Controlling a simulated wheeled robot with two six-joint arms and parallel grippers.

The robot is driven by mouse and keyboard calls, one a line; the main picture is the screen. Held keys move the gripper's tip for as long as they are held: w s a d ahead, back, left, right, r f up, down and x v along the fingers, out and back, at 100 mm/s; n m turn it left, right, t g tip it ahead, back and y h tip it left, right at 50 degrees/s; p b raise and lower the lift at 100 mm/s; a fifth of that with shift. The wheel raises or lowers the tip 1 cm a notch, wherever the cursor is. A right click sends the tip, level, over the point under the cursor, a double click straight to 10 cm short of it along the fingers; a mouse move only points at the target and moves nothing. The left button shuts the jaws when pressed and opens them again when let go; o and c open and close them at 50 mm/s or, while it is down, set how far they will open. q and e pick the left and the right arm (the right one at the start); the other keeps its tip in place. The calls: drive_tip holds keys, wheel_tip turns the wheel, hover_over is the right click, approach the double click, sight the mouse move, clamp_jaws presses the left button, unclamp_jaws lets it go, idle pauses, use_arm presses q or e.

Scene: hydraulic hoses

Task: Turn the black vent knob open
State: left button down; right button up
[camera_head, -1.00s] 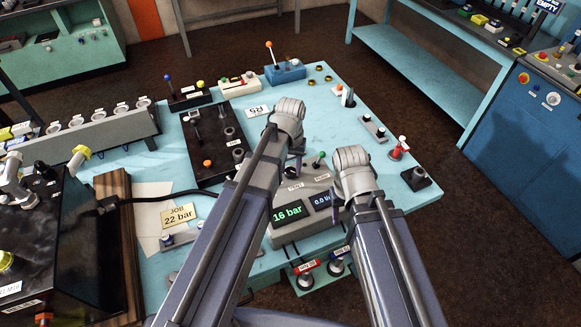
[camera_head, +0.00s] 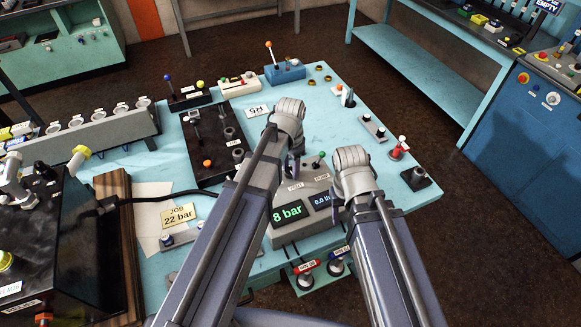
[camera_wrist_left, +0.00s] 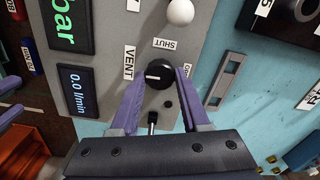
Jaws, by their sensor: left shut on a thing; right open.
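The black vent knob (camera_wrist_left: 160,74) sits on a grey panel between the labels VENT and SHUT in the left wrist view. My left gripper (camera_wrist_left: 160,78) is shut on the knob, one purple finger at each side. In the head view my left gripper (camera_head: 296,167) is over the grey gauge box (camera_head: 290,233), and the knob is hidden there. The box's green display (camera_head: 288,213) reads 8 bar. My right gripper (camera_head: 336,212) is at the right of the box, its fingers mostly hidden.
A black block with an orange knob (camera_head: 207,163) lies left of my left arm. A JOB 22 bar card (camera_head: 178,215) is on the blue table. Red and blue hose fittings (camera_head: 306,267) sit at the front edge.

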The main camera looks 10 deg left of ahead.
sight(290, 171)
idle(0.5)
use_arm(q)
drive_tip(key=shift+c, duration=1.9)
unclamp_jaws()
wheel_tip(290, 171, up, 8)
drive_tip(key=p, duration=0.8)
drive_tip(key=shift+f, duration=0.1)
